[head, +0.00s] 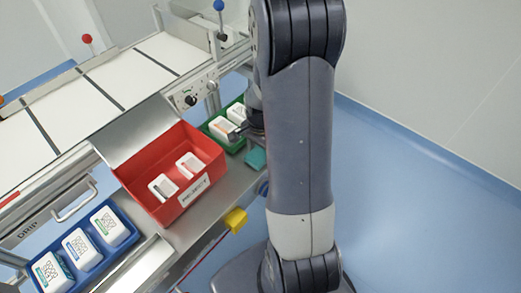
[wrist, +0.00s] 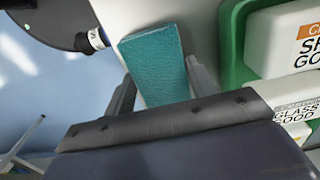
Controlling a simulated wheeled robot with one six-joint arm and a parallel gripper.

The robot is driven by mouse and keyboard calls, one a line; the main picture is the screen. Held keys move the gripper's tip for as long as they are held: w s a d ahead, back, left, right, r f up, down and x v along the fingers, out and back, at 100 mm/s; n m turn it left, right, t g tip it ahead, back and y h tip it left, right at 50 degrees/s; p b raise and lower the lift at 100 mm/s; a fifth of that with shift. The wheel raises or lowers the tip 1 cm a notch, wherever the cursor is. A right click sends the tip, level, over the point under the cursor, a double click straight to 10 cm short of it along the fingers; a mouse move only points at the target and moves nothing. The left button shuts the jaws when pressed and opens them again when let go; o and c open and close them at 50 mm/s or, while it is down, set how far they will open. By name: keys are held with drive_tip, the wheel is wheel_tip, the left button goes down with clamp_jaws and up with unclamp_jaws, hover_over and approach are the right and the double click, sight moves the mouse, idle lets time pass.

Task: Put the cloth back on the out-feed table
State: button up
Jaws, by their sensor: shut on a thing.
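The teal cloth (wrist: 158,62) is a flat folded block, upright in the wrist view between the two fingers of my gripper (wrist: 163,82), which is shut on it. In the head view the cloth (head: 256,158) shows beside the green bin, at the edge of the steel table (head: 209,212). I cannot tell whether it touches the table. My arm hides most of the gripper in the head view.
A green bin (head: 217,137) with white packs stands close by the cloth; its wall (wrist: 232,45) is at right in the wrist view. A red bin (head: 141,158) and a blue tray (head: 94,267) hold more packs. A yellow block (head: 236,220) is at the table's front edge.

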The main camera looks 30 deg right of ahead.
sight(261, 152)
drive_tip(key=shift+f, duration=0.1)
drive_tip(key=shift+f, duration=0.15)
drive_tip(key=o, duration=0.9)
wheel_tip(261, 152, up, 12)
drive_tip(key=shift+r+p, duration=0.25)
drive_tip(key=shift+p, duration=0.5)
